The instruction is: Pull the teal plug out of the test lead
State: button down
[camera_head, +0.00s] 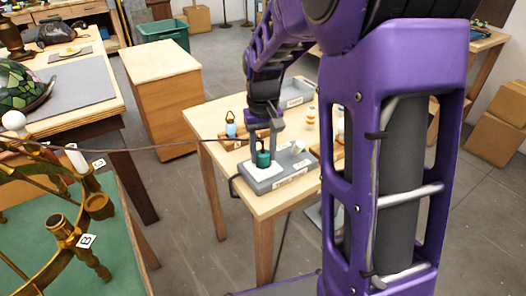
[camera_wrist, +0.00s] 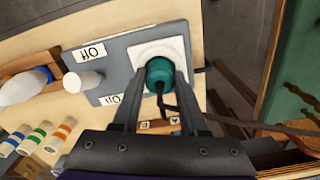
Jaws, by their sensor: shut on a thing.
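The teal plug (camera_head: 263,159) stands on the white socket plate of a grey box on the small wooden table. It also shows in the wrist view (camera_wrist: 158,71), between the fingers. My gripper (camera_wrist: 158,78) points down from above and is shut on the teal plug. In the head view my gripper (camera_head: 264,135) is partly hidden by its own wrist. The white plate (camera_wrist: 172,50) lies under the plug; whether the plug is fully seated cannot be told. A dark cord runs from the plug. The grey box (camera_head: 290,180) is the likely test lead body.
Bulbs and several striped cylinders (camera_wrist: 58,133) lie nearby. The brass lamp frame (camera_head: 62,226) stands on a green mat at left. A brown cord (camera_head: 150,146) stretches across to the small table.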

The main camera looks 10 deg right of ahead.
aim_at(263, 153)
jog(key=shift+r+p, duration=1.85)
jog(key=shift+r, duration=0.4)
jog(key=shift+f, duration=0.1)
